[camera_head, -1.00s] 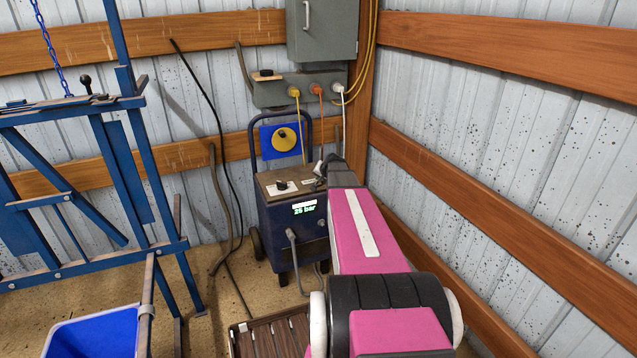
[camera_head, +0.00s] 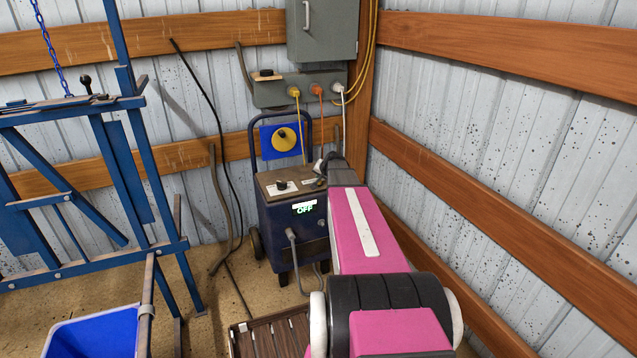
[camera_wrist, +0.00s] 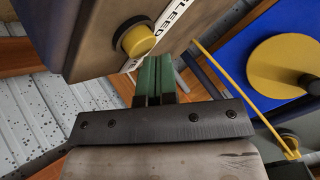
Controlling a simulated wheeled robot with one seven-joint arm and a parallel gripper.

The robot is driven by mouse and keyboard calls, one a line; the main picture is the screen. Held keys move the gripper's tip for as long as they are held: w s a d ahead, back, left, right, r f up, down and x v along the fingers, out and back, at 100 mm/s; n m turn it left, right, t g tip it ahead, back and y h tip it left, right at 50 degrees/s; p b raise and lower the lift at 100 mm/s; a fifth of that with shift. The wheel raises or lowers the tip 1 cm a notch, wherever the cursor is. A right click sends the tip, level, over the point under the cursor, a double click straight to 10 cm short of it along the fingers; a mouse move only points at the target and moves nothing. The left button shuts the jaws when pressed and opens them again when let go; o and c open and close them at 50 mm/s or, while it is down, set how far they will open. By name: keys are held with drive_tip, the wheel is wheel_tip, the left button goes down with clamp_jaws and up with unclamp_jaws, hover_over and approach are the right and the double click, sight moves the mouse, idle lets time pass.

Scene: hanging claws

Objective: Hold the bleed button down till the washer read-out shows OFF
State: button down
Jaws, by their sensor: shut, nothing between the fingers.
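The washer (camera_head: 290,225) is a dark blue cart with a brown top, standing by the back wall. Its read-out (camera_head: 305,208) shows OFF in green. In the wrist view a yellow round button (camera_wrist: 137,38) with a dark collar stands on the brown panel, beside the white BLEED label (camera_wrist: 178,22). My gripper (camera_wrist: 155,68) is shut and empty, its green fingertips just below and right of the button in that view. I cannot tell whether they touch the panel. In the head view my arm and the washer's top clutter hide the button.
A blue plate with a yellow disc (camera_head: 284,139) rises behind the washer. A socket box (camera_head: 275,92) with yellow, orange and white plugs hangs above. A blue frame (camera_head: 130,170) and blue bin (camera_head: 92,335) stand left; a wall with wooden rails runs close on the right.

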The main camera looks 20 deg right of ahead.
drive_tip(key=shift+r, duration=0.5)
drive_tip(key=shift+r, duration=2.5)
drive_tip(key=s+a+f+n+g, duration=0.2)
drive_tip(key=s+a+f+g, duration=0.1)
drive_tip(key=s+a, duration=0.5)
drive_tip(key=s+a+f+n+g, duration=0.3)
drive_tip(key=s+a, duration=0.5)
drive_tip(key=s, duration=0.6)
drive_tip(key=s+a+f+n+g+h, duration=0.1)
drive_tip(key=s+a+f+n+g, duration=0.1)
drive_tip(key=s+a+f, duration=0.3)
drive_tip(key=s+a+g, duration=0.1)
drive_tip(key=s+a, duration=0.2)
drive_tip(key=s, duration=0.3)
drive_tip(key=shift+s+f, duration=0.15)
drive_tip(key=shift+s, duration=0.25)
